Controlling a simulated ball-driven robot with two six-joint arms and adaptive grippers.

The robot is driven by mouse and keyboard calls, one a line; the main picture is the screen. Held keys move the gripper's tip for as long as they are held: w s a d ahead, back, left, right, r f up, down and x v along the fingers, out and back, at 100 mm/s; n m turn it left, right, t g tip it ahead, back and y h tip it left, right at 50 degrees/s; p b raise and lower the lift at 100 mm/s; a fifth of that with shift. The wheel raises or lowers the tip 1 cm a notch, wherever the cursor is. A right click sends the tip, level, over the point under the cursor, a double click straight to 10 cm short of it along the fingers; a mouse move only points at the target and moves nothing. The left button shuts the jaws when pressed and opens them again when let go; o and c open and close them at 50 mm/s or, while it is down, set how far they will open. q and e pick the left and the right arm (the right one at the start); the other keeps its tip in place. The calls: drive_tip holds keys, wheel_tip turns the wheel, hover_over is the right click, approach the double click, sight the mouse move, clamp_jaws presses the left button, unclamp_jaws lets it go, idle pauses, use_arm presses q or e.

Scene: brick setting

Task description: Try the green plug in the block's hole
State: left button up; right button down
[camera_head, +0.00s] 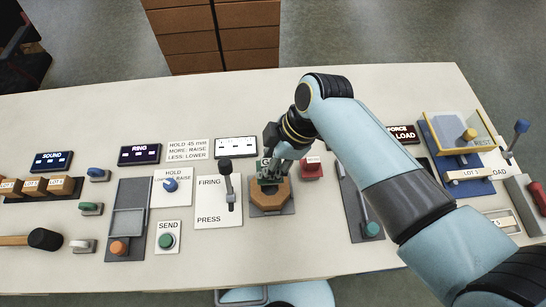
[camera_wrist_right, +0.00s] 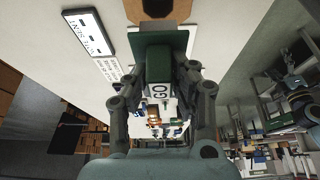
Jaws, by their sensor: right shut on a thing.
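The green plug (camera_wrist_right: 165,48), with a white GO label, is between the fingers of my right gripper (camera_wrist_right: 162,88) in the wrist view. In the head view my right gripper (camera_head: 271,172) is shut on it, over the back part of the block, and mostly hides the plug. The brown eight-sided block (camera_head: 270,201) sits on a dark square plate. In the wrist view the block (camera_wrist_right: 133,10) shows at the top edge with a dark opening, just beyond the plug. I cannot tell whether the plug touches the block or enters the hole. My left gripper is not in view.
A lever (camera_head: 228,184) on the FIRING/PRESS card stands close left of the block. A red button box (camera_head: 312,170) is close right. A slotted display (camera_head: 236,147) lies behind. A green-knobbed lever (camera_head: 371,228) stands further right, under my right arm.

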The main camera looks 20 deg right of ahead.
drive_tip(key=shift+w+f, duration=0.1)
drive_tip(key=shift+f, duration=0.2)
drive_tip(key=shift+f+b, duration=0.35)
wheel_tip(320, 180, down, 3)
drive_tip(key=shift+r+b, duration=0.1)
drive_tip(key=shift+b, duration=0.9)
drive_tip(key=shift+f, duration=0.45)
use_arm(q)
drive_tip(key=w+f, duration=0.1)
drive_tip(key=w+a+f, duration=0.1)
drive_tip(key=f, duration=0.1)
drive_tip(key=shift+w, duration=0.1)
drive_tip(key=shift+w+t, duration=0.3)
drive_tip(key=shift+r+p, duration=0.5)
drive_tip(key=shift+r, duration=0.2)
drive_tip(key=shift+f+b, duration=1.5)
use_arm(e)
drive_tip(key=shift+f, duration=2)
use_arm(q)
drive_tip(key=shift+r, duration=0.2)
